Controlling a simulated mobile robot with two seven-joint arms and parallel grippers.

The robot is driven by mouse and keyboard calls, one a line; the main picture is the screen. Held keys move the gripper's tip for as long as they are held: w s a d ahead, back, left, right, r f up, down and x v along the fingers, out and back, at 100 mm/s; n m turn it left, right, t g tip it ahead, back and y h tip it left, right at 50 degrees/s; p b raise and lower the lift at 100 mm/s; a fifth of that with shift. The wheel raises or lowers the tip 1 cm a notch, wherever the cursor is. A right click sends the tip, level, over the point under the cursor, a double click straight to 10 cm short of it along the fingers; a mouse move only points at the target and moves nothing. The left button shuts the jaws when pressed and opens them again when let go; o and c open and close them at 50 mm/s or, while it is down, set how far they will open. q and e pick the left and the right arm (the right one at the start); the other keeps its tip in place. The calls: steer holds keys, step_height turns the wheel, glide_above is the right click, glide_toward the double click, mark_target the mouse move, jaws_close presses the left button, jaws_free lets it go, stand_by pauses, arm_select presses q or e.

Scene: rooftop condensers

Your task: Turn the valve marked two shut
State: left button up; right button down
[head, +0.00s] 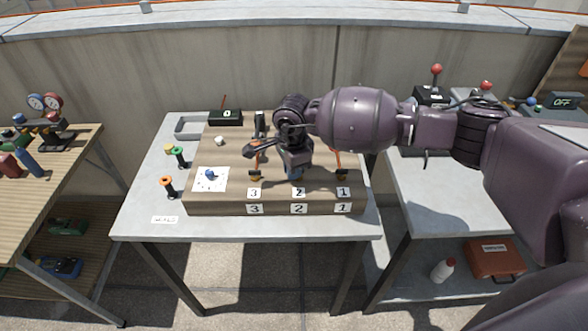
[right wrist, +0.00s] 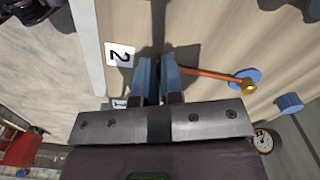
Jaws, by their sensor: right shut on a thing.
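My right gripper (head: 295,174) reaches down at the label 2 (head: 299,191) on the wooden board (head: 222,196). In the right wrist view its two blue fingers (right wrist: 158,72) are shut beside the label 2 (right wrist: 120,55). What they grip is mostly hidden; by its place it is the valve marked two. An orange-red pipe (right wrist: 212,73) runs from the fingertips to a brass fitting (right wrist: 249,87) on a blue disc. How far the valve is turned cannot be seen. My left gripper is not in view.
Valve three (head: 256,176) and valve one (head: 341,173) stand close on either side. A white card with a blue knob (head: 210,177) is at the board's left. A gauge set (head: 45,103) stands on the left bench. A red-knobbed lever (head: 437,70) stands on the right.

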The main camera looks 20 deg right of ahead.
steer(key=m, duration=0.4)
steer(key=shift+w+m+p, duration=0.3)
stand_by(0.3)
steer(key=c, duration=1.3)
jaws_free()
steer(key=shift+o, duration=0.2)
step_height(320, 180, up, 11)
steer(key=shift+f, duration=0.1)
